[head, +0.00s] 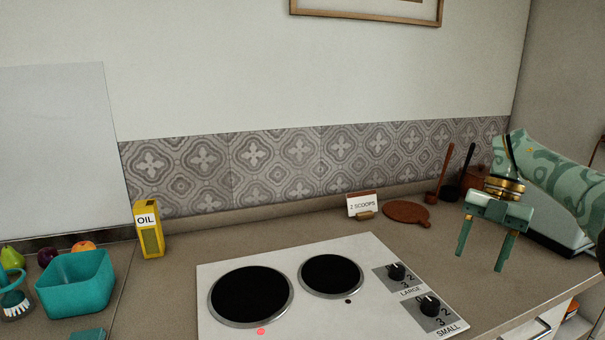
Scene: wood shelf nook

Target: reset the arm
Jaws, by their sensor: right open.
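My right arm comes in from the right in the head view. My right gripper (481,257) points downward with its two fingers apart and nothing between them. It appears above the right part of the counter, to the right of the white cooktop (380,256). My left gripper is not in view.
A yellow oil box (151,241), a teal bin (76,284) and fruit (12,257) are at the left. A "2 scoops" card (361,204), a round brown board (406,212) and two ladles (440,177) stand at the back. Clear counter lies between the oil box and card.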

